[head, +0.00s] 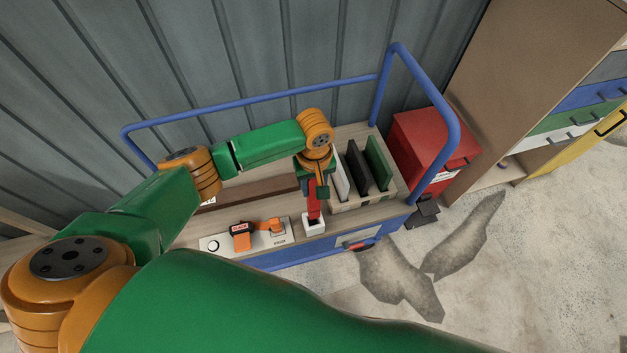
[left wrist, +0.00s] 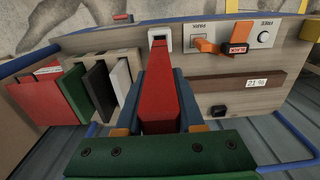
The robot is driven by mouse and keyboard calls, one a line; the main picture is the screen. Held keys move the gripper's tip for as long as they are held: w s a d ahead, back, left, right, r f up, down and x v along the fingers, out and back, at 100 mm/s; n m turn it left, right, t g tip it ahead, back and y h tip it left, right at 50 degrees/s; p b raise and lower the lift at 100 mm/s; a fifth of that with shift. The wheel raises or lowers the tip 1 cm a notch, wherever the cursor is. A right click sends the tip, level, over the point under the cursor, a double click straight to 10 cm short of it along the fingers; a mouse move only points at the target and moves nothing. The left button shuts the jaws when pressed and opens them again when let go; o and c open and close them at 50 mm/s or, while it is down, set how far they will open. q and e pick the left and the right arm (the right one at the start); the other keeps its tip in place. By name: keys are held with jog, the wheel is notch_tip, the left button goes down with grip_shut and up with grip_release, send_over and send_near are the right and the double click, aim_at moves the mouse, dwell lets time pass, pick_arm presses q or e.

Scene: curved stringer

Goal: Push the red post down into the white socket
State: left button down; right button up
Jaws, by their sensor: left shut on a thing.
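The red post (head: 313,202) is held by my left gripper (head: 313,180) above the front edge of the cart top. My left gripper is shut on it; in the left wrist view the post (left wrist: 159,90) runs out between the blue fingers (left wrist: 159,115). The white socket (head: 313,226) stands at the cart's front edge, under the post's lower end. It also shows in the left wrist view (left wrist: 165,28), at the post's far end. The end lines up with or meets the socket; I cannot tell how deep it sits. My right gripper is not in view.
A box with upright panels (head: 362,168) stands close to the right of the gripper. A white plate with an orange lever (head: 241,236) lies to the left, a brown bar (head: 250,190) behind it. Blue rails (head: 255,98) edge the cart. A red cabinet (head: 425,145) stands at right.

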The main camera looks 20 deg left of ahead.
pick_arm(q)
jog(key=shift+a+f+b, duration=0.15)
jog(key=shift+f+b, duration=0.5)
jog(key=shift+f, duration=0.95)
jog(key=shift+r+p, duration=0.15)
jog(key=shift+p, duration=0.2)
jog(key=shift+p, duration=0.45)
